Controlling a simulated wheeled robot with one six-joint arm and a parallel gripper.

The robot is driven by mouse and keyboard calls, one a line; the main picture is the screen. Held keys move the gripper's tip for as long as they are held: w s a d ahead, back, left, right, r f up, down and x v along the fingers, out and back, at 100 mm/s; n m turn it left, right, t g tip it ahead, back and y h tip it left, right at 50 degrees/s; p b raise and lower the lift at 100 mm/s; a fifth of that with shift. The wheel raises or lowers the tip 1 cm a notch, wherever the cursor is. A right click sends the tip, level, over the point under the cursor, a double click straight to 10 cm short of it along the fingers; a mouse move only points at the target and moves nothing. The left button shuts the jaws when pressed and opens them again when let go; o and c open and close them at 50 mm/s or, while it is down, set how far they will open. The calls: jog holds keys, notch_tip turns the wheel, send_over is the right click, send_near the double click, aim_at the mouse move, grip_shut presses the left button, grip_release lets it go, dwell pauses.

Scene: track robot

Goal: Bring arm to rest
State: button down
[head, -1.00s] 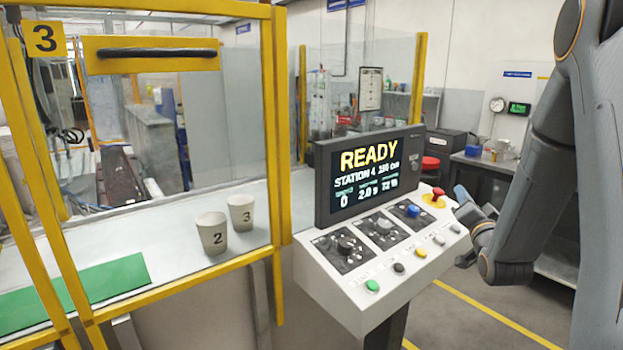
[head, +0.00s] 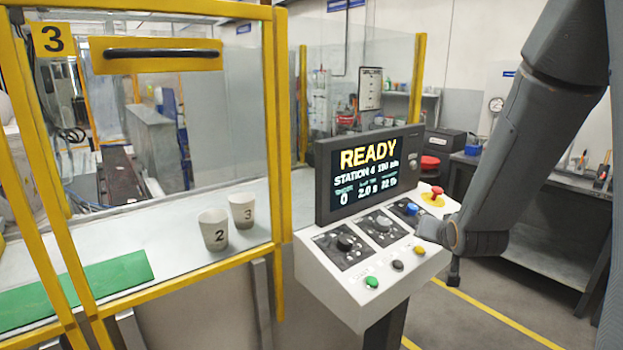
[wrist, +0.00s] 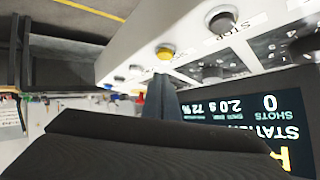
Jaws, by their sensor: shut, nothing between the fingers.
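My arm (head: 530,140) hangs down from the upper right in the head view, its end over the right part of the control console (head: 335,290). My gripper (wrist: 163,85) shows in the wrist view as a dark narrow shape, its fingers together with nothing held. It points toward the console's button row, near a yellow button (wrist: 165,53). In the head view the arm's end hides part of the console's right end. I cannot tell whether it touches the console.
The console's screen (head: 370,172) reads READY. A red stop button (head: 437,191) and a green button (head: 371,283) stand on its panel.

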jog(key=s+a+f+n+g, duration=0.1)
jog(key=s+a+f+g, duration=0.1)
jog(key=s, duration=0.6)
jog(key=s+a+f+n+g+y+b, duration=0.1)
jog(key=s+a+g, duration=0.3)
jog(key=s, duration=0.4)
jog(key=s+a+f+n+g, duration=0.2)
jog(key=s+a+f+g, duration=0.1)
jog(key=s, duration=0.4)
jog(key=shift+s+a+f+n+g, duration=0.4)
jog(key=shift+a+g, duration=0.1)
jog(key=shift+a, duration=0.1)
jog(key=c, duration=2.5)
grip_release()
